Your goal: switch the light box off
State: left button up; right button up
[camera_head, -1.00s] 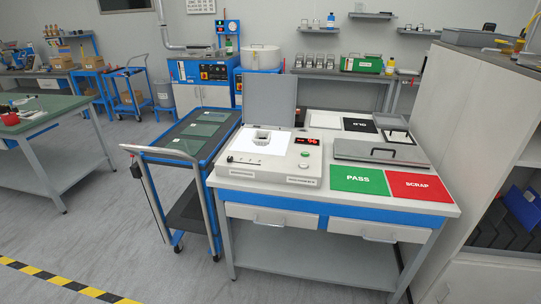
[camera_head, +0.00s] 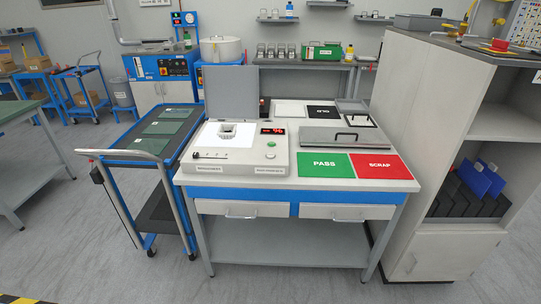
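The light box (camera_head: 216,165) stands on the left part of the workbench. Its grey lid (camera_head: 231,93) is raised upright at the back. Its top panel glows white, and a small grey object (camera_head: 227,131) sits on the lit panel. A red number display (camera_head: 272,131) is lit on its right side. A green button (camera_head: 271,144) and a dark button (camera_head: 270,155) sit below the display. A slider-like control (camera_head: 210,155) is at the front left. Neither of my grippers shows in the view.
A green PASS mat (camera_head: 326,173) and a red SCRAP mat (camera_head: 391,174) lie on the bench right of the box. A grey handled case (camera_head: 325,141) lies behind them. A blue cart (camera_head: 124,156) stands at the left, a tall cabinet (camera_head: 423,110) at the right.

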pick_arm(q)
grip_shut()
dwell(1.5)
